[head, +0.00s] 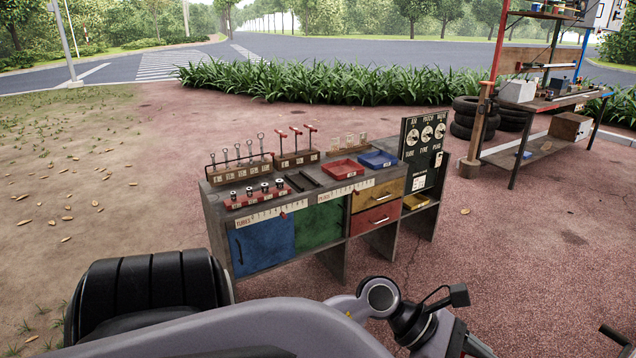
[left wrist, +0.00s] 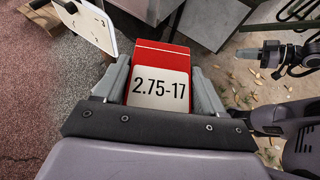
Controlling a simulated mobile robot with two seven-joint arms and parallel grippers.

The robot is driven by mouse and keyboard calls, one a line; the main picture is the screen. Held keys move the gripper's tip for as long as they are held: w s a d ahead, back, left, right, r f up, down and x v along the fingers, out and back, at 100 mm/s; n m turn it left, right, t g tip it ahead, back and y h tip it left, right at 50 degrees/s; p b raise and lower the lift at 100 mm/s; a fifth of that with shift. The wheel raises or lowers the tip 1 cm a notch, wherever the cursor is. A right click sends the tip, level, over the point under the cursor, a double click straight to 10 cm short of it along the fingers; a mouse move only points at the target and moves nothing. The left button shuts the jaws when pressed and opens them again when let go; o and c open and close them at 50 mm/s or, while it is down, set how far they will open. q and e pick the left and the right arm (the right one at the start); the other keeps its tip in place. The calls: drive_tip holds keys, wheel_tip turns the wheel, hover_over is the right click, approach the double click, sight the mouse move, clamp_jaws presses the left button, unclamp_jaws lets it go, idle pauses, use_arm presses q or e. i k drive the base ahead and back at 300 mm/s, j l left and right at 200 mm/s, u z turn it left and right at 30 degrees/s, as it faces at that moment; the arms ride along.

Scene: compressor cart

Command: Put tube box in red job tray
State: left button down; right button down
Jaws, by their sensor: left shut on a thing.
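The tube box (left wrist: 160,75) is red with a white label reading "2.75-17". In the left wrist view my left gripper (left wrist: 158,92) is shut on it, with one finger on each side. In the head view my left arm crosses the bottom, and its fingers and the box are out of frame. The red job tray (head: 342,169) lies on top of the grey cart, left of the blue tray, and looks empty. The tray is well away from my left wrist.
The cart (head: 205,205) also carries the blue tray (head: 378,159), a tool rack (head: 240,170), a row of small cylinders (head: 264,189) and a dark dial panel (head: 424,140). A black ribbed seat (head: 150,290) stands at the lower left.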

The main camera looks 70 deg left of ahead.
sight(343, 171)
drive_tip(key=i+j+u, duration=0.15)
drive_tip(key=u, duration=0.2)
drive_tip(key=i+j+u, duration=0.15)
drive_tip(key=j+u, duration=0.2)
drive_tip(key=i+j+u, duration=0.65)
drive_tip(key=i, duration=0.25)
drive_tip(key=i+j+u, duration=0.15)
drive_tip(key=i, duration=0.3)
drive_tip(key=i+j, duration=0.2)
drive_tip(key=i, duration=0.25)
drive_tip(key=i+j, duration=0.15)
drive_tip(key=i, duration=0.3)
drive_tip(key=i+j, duration=0.2)
drive_tip(key=i, duration=0.25)
